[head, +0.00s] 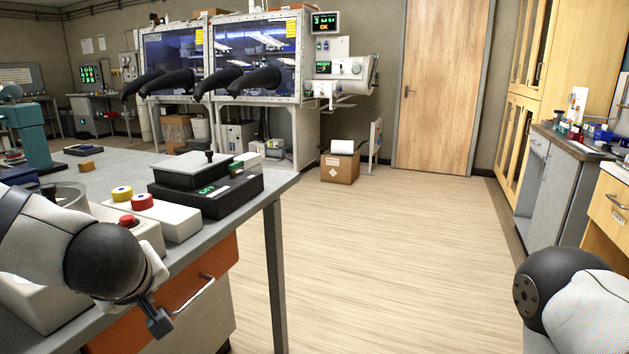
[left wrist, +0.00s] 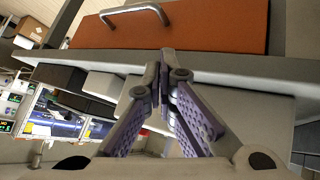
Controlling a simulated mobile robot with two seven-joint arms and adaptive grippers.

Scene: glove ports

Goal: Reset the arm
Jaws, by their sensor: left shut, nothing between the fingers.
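My left gripper (head: 157,318) hangs at the lower left of the head view, beside the workbench edge and in front of the orange drawer (head: 190,277). In the left wrist view the two fingers of my left gripper (left wrist: 167,58) meet at their tips with nothing between them. The orange drawer front (left wrist: 220,28) with its metal handle (left wrist: 137,12) lies beyond the fingertips there. My right arm (head: 570,300) shows at the lower right of the head view; its gripper is outside the picture.
The workbench (head: 262,186) carries a black device with a lidded top (head: 208,188) and a white box with a red button (head: 130,222). A glove box (head: 262,55) stands at the back. A cardboard box (head: 340,168) sits on the open wooden floor. Cabinets (head: 560,185) line the right.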

